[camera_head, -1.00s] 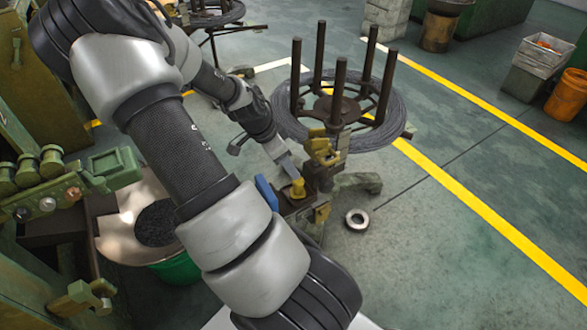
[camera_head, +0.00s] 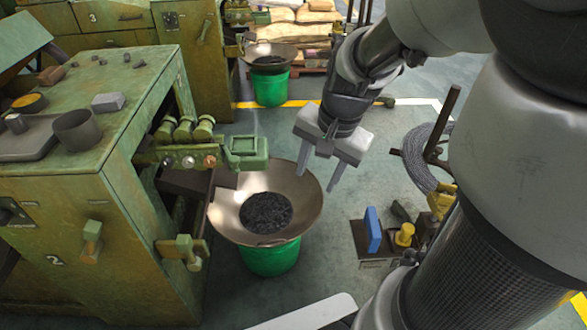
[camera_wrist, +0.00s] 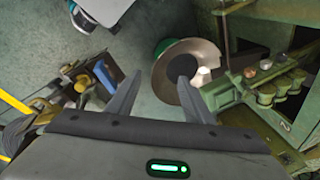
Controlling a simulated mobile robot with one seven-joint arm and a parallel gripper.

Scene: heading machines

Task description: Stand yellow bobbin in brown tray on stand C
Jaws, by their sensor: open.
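The small yellow bobbin (camera_head: 404,235) appears upright on a low dark stand (camera_head: 377,264) at the lower right, just right of an upright blue block (camera_head: 373,229). A brown tray cannot be made out clearly there, and no letter C is readable. The yellow bobbin also shows in the wrist view (camera_wrist: 80,86), left of my fingers. My gripper (camera_head: 317,181) is open and empty, above and left of that stand. Its fingers (camera_wrist: 158,78) point down near the right rim of a wide pan, with nothing between them.
The wide pan (camera_head: 302,214) of dark pieces sits on a green bucket (camera_head: 272,258). A green machine (camera_head: 110,190) with a cup (camera_head: 77,131) on top fills the left. A wire coil (camera_head: 418,160) with posts stands right. Floor between pan and low stand is clear.

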